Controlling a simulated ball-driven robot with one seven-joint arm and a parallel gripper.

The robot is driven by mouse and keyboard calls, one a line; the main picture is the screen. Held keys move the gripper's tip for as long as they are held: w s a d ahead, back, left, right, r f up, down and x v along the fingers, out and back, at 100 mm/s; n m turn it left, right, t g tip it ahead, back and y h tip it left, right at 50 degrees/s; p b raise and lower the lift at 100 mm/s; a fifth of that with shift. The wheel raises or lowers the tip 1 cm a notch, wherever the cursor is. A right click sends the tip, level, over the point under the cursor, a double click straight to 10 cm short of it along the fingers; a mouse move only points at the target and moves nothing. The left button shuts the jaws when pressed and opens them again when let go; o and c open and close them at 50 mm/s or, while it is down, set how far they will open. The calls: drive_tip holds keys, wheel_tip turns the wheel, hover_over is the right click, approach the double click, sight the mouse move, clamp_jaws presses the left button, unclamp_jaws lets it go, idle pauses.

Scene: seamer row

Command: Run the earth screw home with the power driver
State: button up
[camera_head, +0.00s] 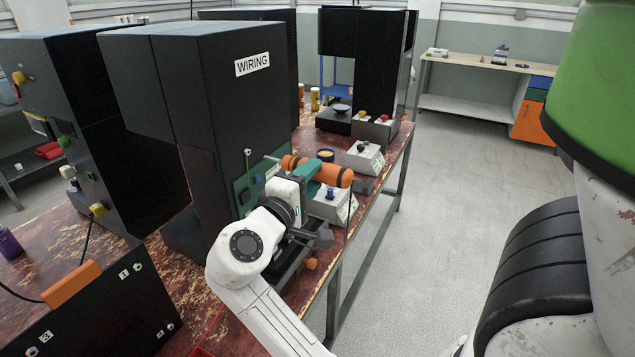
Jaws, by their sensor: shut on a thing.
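I cannot tell whether the bit touches anything. I cannot make out the earth screw; my gripper and arm cover part of the plate.
Grey button boxes (367,160) stand along the bench (312,137) behind the driver. More black cabinets stand to the left and back. A black panel (95,315) with an orange top piece is at front left. The grey floor (440,200) on the right is clear.

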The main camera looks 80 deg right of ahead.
sight(293, 169)
drive_tip(key=shift+w+d, duration=0.25)
drive_tip(key=shift+w, duration=0.65)
drive_tip(key=shift+w+d, duration=0.2)
drive_tip(key=shift+w, duration=0.7)
idle(0.5)
drive_tip(key=shift+w+r, duration=0.1)
drive_tip(key=shift+w, duration=0.2)
idle(1.6)
drive_tip(key=shift+s+a+p, duration=0.2)
drive_tip(key=shift+s+p, duration=0.1)
drive_tip(key=shift+s, duration=0.7)
drive_tip(key=shift+s+a+p, duration=0.25)
drive_tip(key=shift+s+p, duration=0.1)
drive_tip(key=shift+s, duration=0.65)
drive_tip(key=shift+s+a+p, duration=0.2)
drive_tip(key=shift+s+p, duration=0.1)
drive_tip(key=shift+s, duration=0.7)
